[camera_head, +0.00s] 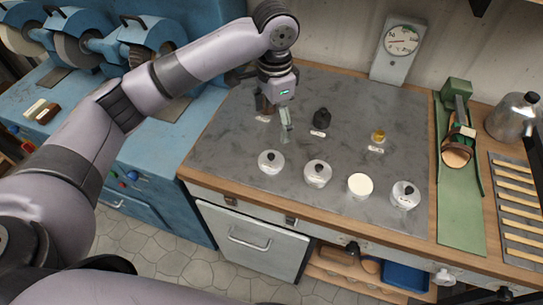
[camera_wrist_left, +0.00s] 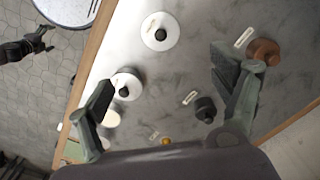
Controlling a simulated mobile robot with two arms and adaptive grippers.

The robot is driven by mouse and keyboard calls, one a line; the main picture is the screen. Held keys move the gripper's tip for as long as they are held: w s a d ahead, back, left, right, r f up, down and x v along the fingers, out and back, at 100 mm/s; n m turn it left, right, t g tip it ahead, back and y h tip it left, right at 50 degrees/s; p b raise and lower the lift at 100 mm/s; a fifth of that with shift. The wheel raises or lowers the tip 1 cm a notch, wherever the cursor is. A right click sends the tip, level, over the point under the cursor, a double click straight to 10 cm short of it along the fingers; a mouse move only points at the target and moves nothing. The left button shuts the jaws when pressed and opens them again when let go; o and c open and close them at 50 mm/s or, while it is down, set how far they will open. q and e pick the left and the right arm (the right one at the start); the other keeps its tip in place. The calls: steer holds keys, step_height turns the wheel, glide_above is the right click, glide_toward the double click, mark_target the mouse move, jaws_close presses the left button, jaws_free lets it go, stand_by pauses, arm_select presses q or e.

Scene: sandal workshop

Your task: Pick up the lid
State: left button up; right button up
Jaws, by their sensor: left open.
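Round white pots stand along the worktop's front: a left pot (camera_head: 270,162), a second pot (camera_head: 317,175) and a right pot (camera_head: 405,196) have lids with black knobs. Between the last two is a cream disc-topped pot (camera_head: 360,186) without a knob. I cannot tell which lid is meant. My left gripper (camera_head: 277,120) is open and empty above the worktop, behind the left pot. In the left wrist view its fingers (camera_wrist_left: 165,72) are spread. The left pot (camera_wrist_left: 160,32) lies beyond them; the second pot (camera_wrist_left: 127,86) is beside one fingertip.
A black knobbed jar (camera_head: 321,118), a small brass piece (camera_head: 378,136) and a copper-brown piece (camera_wrist_left: 264,51) stand farther back with label cards. A dial gauge (camera_head: 401,42) is at the wall.

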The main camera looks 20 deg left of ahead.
arm_select(q)
steer(key=p, duration=0.2)
glide_above(274, 155)
step_height(274, 155, down, 9)
steer(key=shift+r, duration=0.1)
steer(key=shift+f, duration=0.55)
step_height(274, 155, down, 4)
steer(key=shift+w+f+p, duration=0.1)
steer(key=shift+f+p, duration=0.05)
steer(key=shift+p, duration=0.6)
steer(key=shift+c, duration=0.2)
steer(key=c, duration=1.1)
steer(key=shift+o, duration=0.2)
